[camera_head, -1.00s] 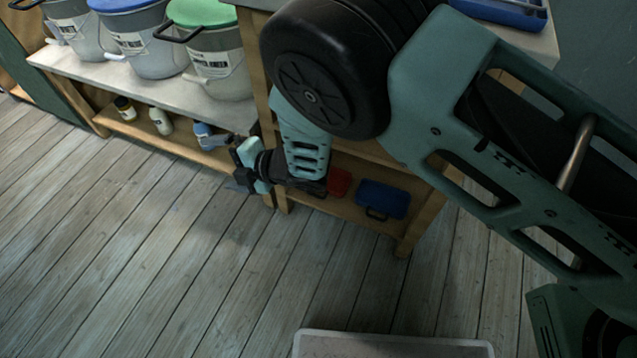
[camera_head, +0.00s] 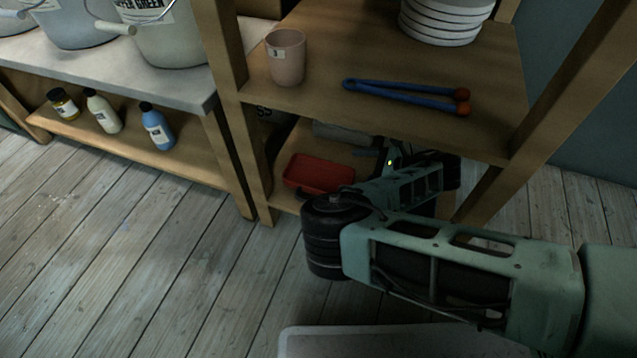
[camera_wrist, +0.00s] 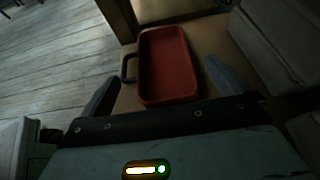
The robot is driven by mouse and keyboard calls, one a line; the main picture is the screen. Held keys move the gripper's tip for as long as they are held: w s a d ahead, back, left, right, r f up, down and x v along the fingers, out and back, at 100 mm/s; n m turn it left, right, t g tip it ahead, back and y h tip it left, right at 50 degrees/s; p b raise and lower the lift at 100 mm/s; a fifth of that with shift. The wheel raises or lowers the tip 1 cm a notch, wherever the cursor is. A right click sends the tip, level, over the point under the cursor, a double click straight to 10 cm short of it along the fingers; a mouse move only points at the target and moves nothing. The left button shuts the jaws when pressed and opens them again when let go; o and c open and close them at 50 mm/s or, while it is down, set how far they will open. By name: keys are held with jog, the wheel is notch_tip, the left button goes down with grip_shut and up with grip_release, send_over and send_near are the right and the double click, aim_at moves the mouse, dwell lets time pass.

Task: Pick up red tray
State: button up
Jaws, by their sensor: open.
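The red tray (camera_head: 318,173) lies flat on the lowest shelf of the wooden rack, at its left end. In the head view my gripper (camera_head: 385,155) is at the lower shelf, right of the tray, partly hidden by the shelf above and my own arm.
The shelf board (camera_head: 400,95) above holds a pink cup (camera_head: 286,57), blue tongs (camera_head: 410,92) and stacked plates (camera_head: 446,20). A grey block-like object (camera_wrist: 274,45) stands right of the tray. Several bottles (camera_head: 103,111) stand on the left bench's lower shelf.

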jog(key=shift+w+a+f+b, duration=0.25)
jog(key=shift+a+f+b, duration=0.45)
jog(key=shift+b, duration=0.5)
jog(key=b, duration=0.6)
send_near(289, 167)
jog(key=shift+s+f, duration=0.15)
jog(key=shift+f, duration=0.35)
jog(key=shift+a, duration=0.45)
jog(key=b+x, duration=0.4)
jog(key=shift+w+r+b, duration=0.15)
jog(key=shift+w+b, duration=0.1)
jog(key=shift+b, duration=0.1)
jog(key=shift+w+a+b, duration=0.2)
jog(key=shift+a+b, duration=0.1)
jog(key=shift+a, duration=0.25)
jog(key=c, duration=0.7)
